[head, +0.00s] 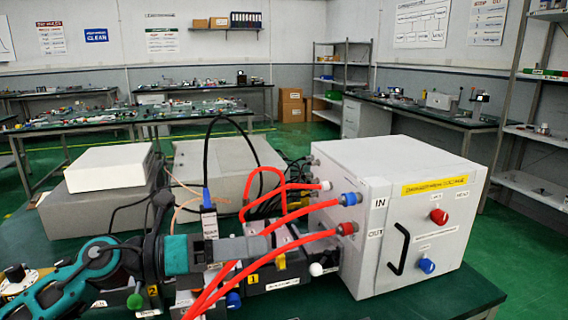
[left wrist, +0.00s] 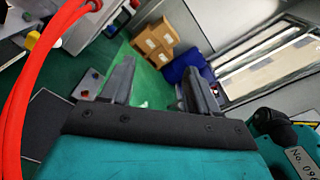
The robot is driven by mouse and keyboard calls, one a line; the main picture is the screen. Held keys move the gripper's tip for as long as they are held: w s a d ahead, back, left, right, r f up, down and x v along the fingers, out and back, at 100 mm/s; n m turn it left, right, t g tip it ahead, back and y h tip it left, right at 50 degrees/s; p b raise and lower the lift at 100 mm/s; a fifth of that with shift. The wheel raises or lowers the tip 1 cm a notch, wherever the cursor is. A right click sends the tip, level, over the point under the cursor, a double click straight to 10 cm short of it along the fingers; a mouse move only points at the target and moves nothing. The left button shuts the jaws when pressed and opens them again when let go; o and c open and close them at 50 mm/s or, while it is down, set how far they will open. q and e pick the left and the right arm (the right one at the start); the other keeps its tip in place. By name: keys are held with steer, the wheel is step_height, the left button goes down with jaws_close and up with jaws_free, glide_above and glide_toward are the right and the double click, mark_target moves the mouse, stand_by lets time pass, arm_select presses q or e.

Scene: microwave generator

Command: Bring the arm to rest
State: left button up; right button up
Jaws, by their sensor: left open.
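My left arm, teal and dark grey, comes in from the left in the head view and lies low across the bench. Its gripper (head: 290,246) is beside the white generator box (head: 345,250), behind the red hoses (head: 222,276). The fingers are partly hidden there. In the left wrist view the two dark fingers of the gripper (left wrist: 158,82) stand apart with nothing between them. The box has IN and OUT labels, a black handle, a red knob and a blue knob. My right gripper is not in view.
A red hose (left wrist: 22,95) passes close to the left gripper in the wrist view. A white box (head: 108,168) on a grey case (head: 75,208) and a wider grey case (head: 190,160) stand behind the arm. Bare green benchtop (head: 440,292) shows at front right.

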arm_select(q)
steer(key=w+a+r+n+t+y, duration=0.2)
steer(key=a+n+t+y, duration=0.2)
steer(key=n+t, duration=1.25)
steer(key=s+a+f+n+g+y, duration=0.25)
steer(key=a+f+n+y, duration=0.6)
steer(key=n, duration=0.65)
steer(key=s+a+f+n+g+y, duration=0.3)
steer(key=s+f+n+g+y, duration=0.4)
steer(key=f, duration=0.5)
steer(key=s+d+f+n+g+h, duration=0.1)
steer(key=s+f+g, duration=0.3)
steer(key=s, duration=0.4)
steer(key=s+f+n+g+h, duration=0.2)
steer(key=s+f+g, duration=0.15)
steer(key=s, duration=0.45)
steer(key=w+d+f+m+t+h, duration=0.1)
steer(key=w+d+f+t, duration=0.2)
steer(key=w+f+t, duration=0.3)
step_height(320, 180, down, 3)
steer(key=shift+w+r, duration=0.1)
steer(key=shift+w, duration=0.9)
steer(key=shift+t+h, duration=0.25)
steer(key=shift+c, duration=0.3)
